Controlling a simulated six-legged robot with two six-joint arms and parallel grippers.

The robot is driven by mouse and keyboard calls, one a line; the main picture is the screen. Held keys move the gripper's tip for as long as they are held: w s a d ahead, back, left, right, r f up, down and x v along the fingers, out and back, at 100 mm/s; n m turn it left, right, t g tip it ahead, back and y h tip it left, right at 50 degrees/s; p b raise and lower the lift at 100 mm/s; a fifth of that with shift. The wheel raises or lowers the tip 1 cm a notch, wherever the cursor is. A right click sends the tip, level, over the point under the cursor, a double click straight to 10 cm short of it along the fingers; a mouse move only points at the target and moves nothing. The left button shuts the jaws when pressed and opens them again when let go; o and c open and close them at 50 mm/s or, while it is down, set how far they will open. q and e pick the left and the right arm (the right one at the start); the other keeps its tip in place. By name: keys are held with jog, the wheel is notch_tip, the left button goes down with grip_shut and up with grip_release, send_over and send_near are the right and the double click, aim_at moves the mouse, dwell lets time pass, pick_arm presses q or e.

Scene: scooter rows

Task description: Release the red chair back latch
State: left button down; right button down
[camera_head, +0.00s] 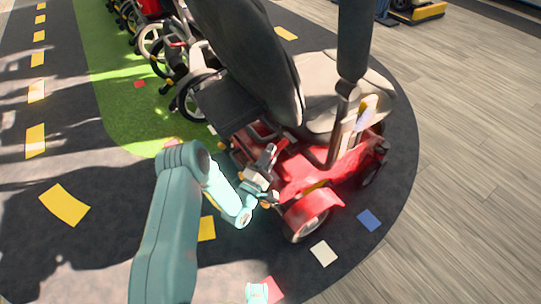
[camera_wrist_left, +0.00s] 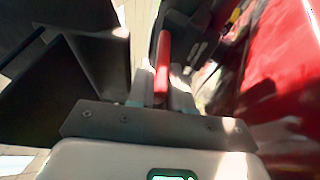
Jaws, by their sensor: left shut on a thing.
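The red scooter (camera_head: 330,170) stands on the dark mat with its black chair back (camera_head: 250,50) reaching toward the top. My left gripper (camera_head: 268,162) is low beside the scooter's rear, under the chair back. In the left wrist view a red latch lever (camera_wrist_left: 163,62) stands between the fingers of my left gripper (camera_wrist_left: 160,90), which is shut on it. The lever's lower end is hidden by the gripper. A small teal part of mine (camera_head: 257,293) shows at the bottom edge of the head view; its jaws cannot be made out.
More scooters (camera_head: 160,40) stand in a row behind on a green strip (camera_head: 115,70). The scooter's red body (camera_wrist_left: 285,70) is close on the right in the wrist view, and dark panels (camera_wrist_left: 65,70) are close on the left. Wooden floor (camera_head: 460,120) is clear at right.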

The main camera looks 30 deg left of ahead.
pick_arm(q)
jog(key=c, duration=1.1)
grip_release()
jog(key=shift+f, duration=0.1)
jog(key=p+v, duration=0.8)
jog(key=v, duration=0.8)
jog(key=shift+s, duration=0.15)
pick_arm(e)
jog(key=s+a+r+g, duration=0.1)
jog(key=s+r, duration=0.3)
jog(key=r, duration=0.4)
jog(key=shift+a+g, duration=0.2)
jog(key=shift+g, duration=0.1)
